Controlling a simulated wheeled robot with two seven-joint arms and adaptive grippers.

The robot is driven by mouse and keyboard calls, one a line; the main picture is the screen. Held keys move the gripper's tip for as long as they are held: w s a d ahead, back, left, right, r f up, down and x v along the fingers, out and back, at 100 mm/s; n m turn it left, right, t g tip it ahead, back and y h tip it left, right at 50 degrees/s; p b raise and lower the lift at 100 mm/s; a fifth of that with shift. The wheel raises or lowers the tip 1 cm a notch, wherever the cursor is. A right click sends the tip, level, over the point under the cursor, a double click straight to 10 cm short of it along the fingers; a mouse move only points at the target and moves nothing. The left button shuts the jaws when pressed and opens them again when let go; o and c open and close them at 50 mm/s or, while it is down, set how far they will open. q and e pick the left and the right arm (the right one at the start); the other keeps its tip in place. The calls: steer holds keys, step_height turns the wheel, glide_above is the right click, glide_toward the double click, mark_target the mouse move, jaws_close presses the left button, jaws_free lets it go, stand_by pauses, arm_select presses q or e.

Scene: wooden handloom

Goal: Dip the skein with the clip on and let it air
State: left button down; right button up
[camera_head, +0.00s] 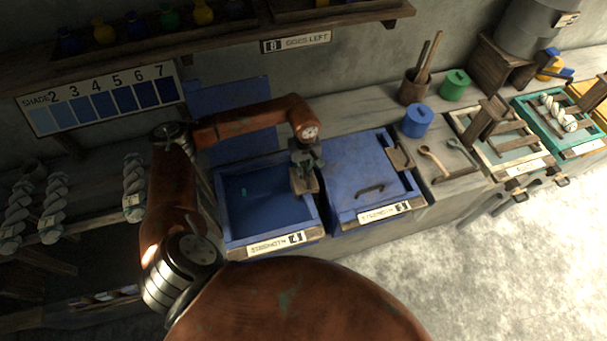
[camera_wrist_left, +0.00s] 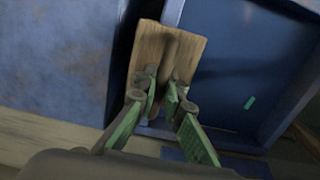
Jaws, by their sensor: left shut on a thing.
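My left gripper (camera_head: 304,160) points down at the right rim of the open blue vat (camera_head: 232,236). It is shut on a flat wooden piece (camera_head: 305,183), which also shows between the green fingers (camera_wrist_left: 165,95) in the left wrist view. I cannot tell whether this piece is loose or joined to the vat. A small green thing (camera_head: 243,190) shows inside the vat, and it also shows in the left wrist view (camera_wrist_left: 249,102). No skein shows in the gripper. My right gripper is not in view.
A closed blue vat (camera_head: 352,170) with a dark handle stands right of the open one. A blue panel (camera_head: 235,105) leans on the wall behind. Blue (camera_head: 417,120) and green (camera_head: 455,84) pots and trays stand farther right. A shelf with jars runs above.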

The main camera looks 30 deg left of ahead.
arm_select(q)
step_height(320, 180, up, 15)
steer(key=p, duration=0.6)
steer(key=shift+w+r, duration=0.2)
stand_by(0.3)
steer(key=shift+d, duration=0.1)
steer(key=c, duration=0.8)
jaws_free()
steer(key=shift+s+f, duration=0.15)
steer(key=shift+f, duration=0.05)
step_height(320, 180, up, 7)
steer(key=p, duration=0.3)
stand_by(0.5)
